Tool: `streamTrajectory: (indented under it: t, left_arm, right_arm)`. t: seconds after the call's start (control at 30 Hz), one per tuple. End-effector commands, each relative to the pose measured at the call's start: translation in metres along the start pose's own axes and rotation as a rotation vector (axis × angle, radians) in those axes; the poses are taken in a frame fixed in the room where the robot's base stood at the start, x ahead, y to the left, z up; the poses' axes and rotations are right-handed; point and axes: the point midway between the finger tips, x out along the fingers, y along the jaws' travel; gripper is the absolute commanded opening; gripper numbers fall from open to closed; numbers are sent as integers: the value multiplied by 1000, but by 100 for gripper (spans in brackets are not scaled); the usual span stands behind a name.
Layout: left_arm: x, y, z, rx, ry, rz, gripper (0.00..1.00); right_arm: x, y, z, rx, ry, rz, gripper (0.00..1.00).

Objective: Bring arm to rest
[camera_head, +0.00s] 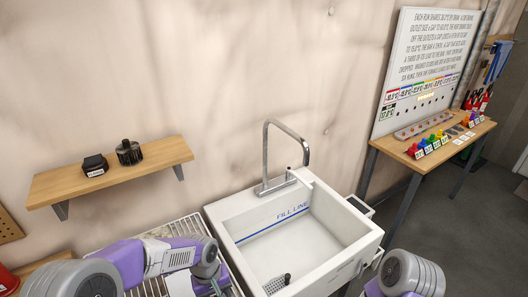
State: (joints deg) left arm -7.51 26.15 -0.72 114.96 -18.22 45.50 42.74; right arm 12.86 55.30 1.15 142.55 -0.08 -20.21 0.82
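My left arm (150,262), purple and white, comes in from the lower left and reaches over a wire rack beside the sink. It bends down at the wrist (206,268), and its gripper is cut off by the bottom edge of the picture. Only the rounded grey and purple joint of my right arm (408,273) shows, at the bottom right in front of the sink. The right gripper is out of view. I cannot see whether either hand holds anything.
A white sink (228,232) with a tall tap (266,155) stands in the middle. The wire rack (188,226) is left of it. A wooden shelf (60,182) on the wall holds two black parts. A wooden bench (400,151) and a whiteboard (430,40) are at right.

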Motion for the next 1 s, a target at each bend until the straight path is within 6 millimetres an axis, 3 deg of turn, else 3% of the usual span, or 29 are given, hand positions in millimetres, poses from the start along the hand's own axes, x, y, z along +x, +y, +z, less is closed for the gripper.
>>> streamTrajectory:
  t: [0.03, 0.17, 0.3, 0.4, 0.5, 0.7, 1.0]
  left_arm:
    - [28, -1, 5, 18, -21, 19, 47]
    - [98, -3, 20, 73, -55, 98, 47]
    - [182, -11, 48, 115, -69, 192, 47]
    - [229, -20, 70, 130, -55, 239, 47]
    - [264, -30, 91, 139, -34, 262, 47]
    - [295, -44, 115, 152, 8, 268, 47]
    - [297, -46, 116, 157, 22, 267, 47]
  right_arm:
    - [7, 3, 1, 0, -2, 0, 0]
    - [21, 8, 1, 0, -3, 0, 0]
    - [40, 15, -1, 1, -2, 0, 0]
    - [52, 20, -1, 0, -3, 0, 0]
    - [61, 23, -1, 0, -3, 0, 0]
    - [70, 27, -2, 0, -3, 0, 0]
    - [70, 26, -2, 0, -2, 0, 0]
